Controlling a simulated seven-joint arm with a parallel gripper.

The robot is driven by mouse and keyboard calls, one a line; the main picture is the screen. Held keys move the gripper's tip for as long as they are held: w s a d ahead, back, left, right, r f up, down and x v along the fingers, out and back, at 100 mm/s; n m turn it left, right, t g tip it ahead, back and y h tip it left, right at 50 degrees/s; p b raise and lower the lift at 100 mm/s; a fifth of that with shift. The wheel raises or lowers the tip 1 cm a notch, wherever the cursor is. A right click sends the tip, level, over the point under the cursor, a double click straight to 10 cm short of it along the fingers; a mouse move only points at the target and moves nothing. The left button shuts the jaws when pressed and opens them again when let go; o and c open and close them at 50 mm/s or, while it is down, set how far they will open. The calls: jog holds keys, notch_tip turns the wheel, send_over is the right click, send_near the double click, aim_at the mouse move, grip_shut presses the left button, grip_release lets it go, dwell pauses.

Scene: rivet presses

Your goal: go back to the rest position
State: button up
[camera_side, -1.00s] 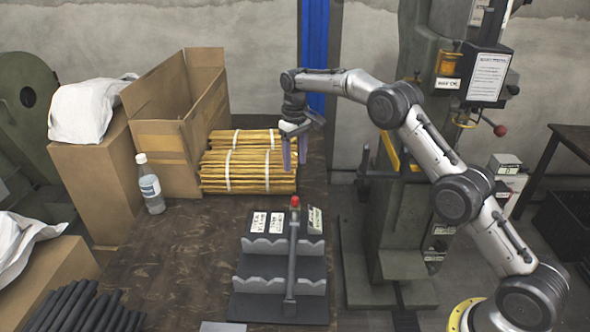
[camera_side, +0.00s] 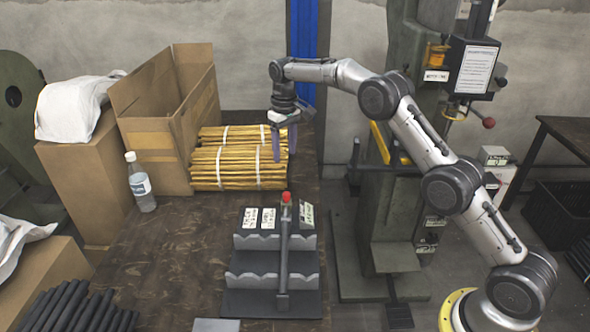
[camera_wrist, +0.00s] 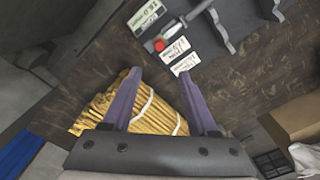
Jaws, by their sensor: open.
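My gripper (camera_side: 281,145) hangs above the far right part of the table, in front of the right end of the golden rod bundles (camera_side: 238,168). In the wrist view its two purple fingers (camera_wrist: 158,88) are spread apart with nothing held between them. The rod bundles (camera_wrist: 152,108), tied with white bands, lie below and between the fingers in that view. I cannot tell the exact height of the fingers above the table.
A dark notched rack (camera_side: 268,262) with labels and a red-tipped lever stands at the table's front right. An open cardboard box (camera_side: 160,150) and a bottle (camera_side: 141,185) stand left of the rods. A green press (camera_side: 390,235) stands right of the table. Bare tabletop (camera_side: 175,255) lies left of the rack.

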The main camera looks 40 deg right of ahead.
jog(key=s+a+r+t, duration=0.15)
jog(key=s+r, duration=0.35)
jog(key=r, duration=0.6)
jog(key=s+a+r+t, duration=0.15)
jog(key=s+r, duration=0.35)
jog(key=r, duration=0.5)
jog(key=s+a+r+t, duration=0.1)
jog(key=s+r, duration=0.4)
jog(key=s, duration=0.4)
jog(key=s+a+f+t, duration=0.1)
jog(key=s+f, duration=0.1)
jog(key=s, duration=1.3)
jog(key=s+f, duration=1)
jog(key=f, duration=0.1)
jog(key=shift+a+f, duration=0.35)
